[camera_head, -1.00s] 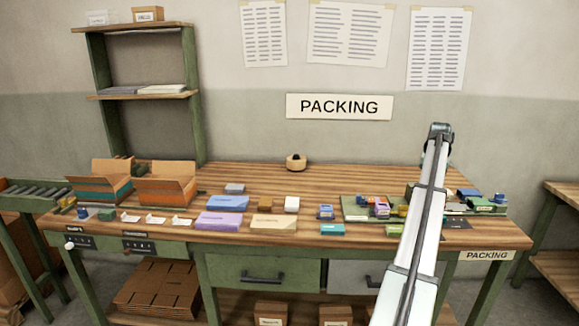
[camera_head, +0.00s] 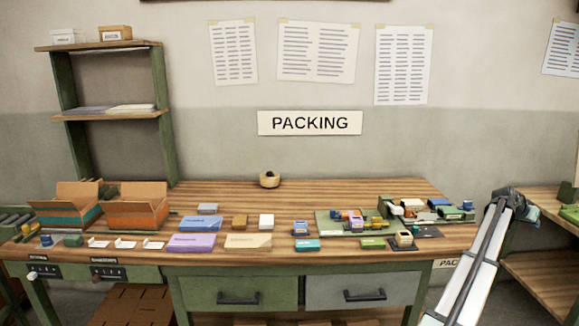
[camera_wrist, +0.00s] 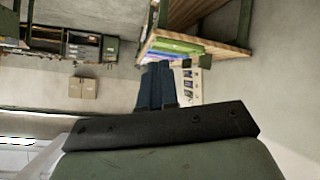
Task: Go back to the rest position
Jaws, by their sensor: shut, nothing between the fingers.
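In the wrist view my gripper (camera_wrist: 157,84) has its two dark fingers together with nothing between them. Behind the fingers that view shows open floor and furniture. In the head view my arm (camera_head: 480,265) rises at the lower right, beyond the right end of the packing table (camera_head: 300,185). The fingers themselves are hidden in the head view. The arm is apart from the things on the table.
Two open cartons (camera_head: 137,210) stand at the table's left. Several coloured boxes lie along its middle, including a purple one (camera_head: 191,242). A green tray (camera_head: 325,226) with small items is at the right. A side table (camera_head: 540,265) stands close to my arm.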

